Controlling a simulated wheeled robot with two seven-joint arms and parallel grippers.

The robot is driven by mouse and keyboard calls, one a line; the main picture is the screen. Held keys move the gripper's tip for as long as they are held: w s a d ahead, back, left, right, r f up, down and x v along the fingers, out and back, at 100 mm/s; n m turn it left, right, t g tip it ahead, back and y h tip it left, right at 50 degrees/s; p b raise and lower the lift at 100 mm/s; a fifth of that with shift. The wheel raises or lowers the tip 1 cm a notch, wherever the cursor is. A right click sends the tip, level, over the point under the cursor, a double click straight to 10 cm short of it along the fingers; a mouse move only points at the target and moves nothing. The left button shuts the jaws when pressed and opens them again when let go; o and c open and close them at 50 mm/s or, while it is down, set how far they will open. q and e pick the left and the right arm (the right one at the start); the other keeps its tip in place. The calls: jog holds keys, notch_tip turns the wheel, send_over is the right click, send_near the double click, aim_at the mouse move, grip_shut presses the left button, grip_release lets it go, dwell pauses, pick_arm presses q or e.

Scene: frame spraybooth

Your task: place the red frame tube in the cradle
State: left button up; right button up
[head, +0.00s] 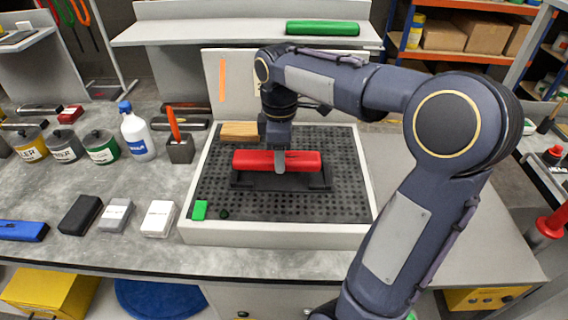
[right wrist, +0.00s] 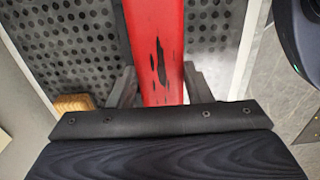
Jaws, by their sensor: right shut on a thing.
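The red frame tube (head: 250,160) lies level in the middle of the spraybooth, over the dark cradle (head: 240,180) on the perforated floor. I cannot tell whether the tube rests fully in the cradle. My right gripper (head: 279,162) reaches down from above and is shut on the tube near its middle. In the right wrist view the red tube (right wrist: 158,50) runs between the two grey fingers (right wrist: 158,88), with dark scuff marks on its surface. The cradle is partly hidden by the tube and gripper. My left gripper is not in view.
The white booth tray (head: 270,236) has a raised rim. Inside lie a wooden block (head: 239,131) and a small green block (head: 200,210). Paint cans, a white bottle (head: 137,135) and small boxes stand to the left. A green tube (head: 322,28) lies on the back shelf.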

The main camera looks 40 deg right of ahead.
aim_at(284, 177)
jog(key=shift+d+f, duration=0.45)
jog(key=shift+f, duration=0.1)
jog(key=shift+w+d+f, duration=0.1)
jog(key=shift+d+f, duration=0.1)
jog(key=shift+f, duration=1.55)
jog(key=shift+f, duration=0.2)
jog(key=o, duration=1.1)
